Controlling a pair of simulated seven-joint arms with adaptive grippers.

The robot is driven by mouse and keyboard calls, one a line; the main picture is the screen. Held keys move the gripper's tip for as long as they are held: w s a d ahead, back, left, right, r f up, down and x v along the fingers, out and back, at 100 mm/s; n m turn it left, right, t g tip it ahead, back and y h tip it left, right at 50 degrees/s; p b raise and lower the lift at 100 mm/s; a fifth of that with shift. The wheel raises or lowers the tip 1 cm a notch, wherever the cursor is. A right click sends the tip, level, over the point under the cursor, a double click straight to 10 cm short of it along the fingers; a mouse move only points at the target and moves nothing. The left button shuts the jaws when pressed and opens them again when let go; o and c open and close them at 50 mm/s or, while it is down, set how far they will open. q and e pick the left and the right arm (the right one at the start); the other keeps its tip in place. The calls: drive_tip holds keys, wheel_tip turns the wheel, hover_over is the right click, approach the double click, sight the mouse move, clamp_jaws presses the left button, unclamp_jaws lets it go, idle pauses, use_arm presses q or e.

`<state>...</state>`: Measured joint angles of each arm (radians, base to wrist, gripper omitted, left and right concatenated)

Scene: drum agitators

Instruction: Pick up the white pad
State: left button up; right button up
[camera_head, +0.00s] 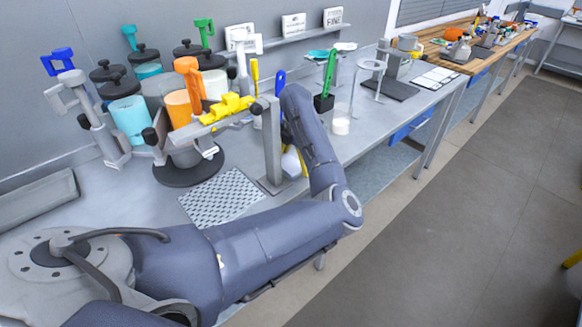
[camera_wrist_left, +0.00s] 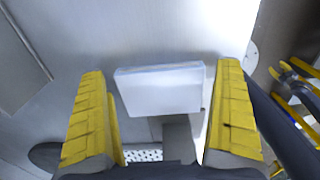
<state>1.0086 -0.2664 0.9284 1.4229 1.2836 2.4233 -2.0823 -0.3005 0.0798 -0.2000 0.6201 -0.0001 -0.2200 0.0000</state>
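The white pad (camera_wrist_left: 160,90) is a pale rectangular block with its broad face toward the camera in the left wrist view. It lies between the two yellow fingers of my left gripper (camera_wrist_left: 167,68), with a narrow gap at each side. The fingers are spread and look not closed on it. In the head view the yellow fingers of my left gripper (camera_head: 228,107) are above the bench, in front of the orange drum. I cannot clearly make out the pad there.
Colored drums with black lids (camera_head: 130,118) and agitator stands crowd the back left. A perforated mat (camera_head: 222,197) lies on the bench. A grey post (camera_head: 271,145) and upright colored tools (camera_head: 281,82) stand close to my gripper. A second bench (camera_head: 440,50) is farther right.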

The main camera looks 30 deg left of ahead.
use_arm(q)
drive_tip(key=c, duration=1.1)
drive_tip(key=shift+r, duration=0.1)
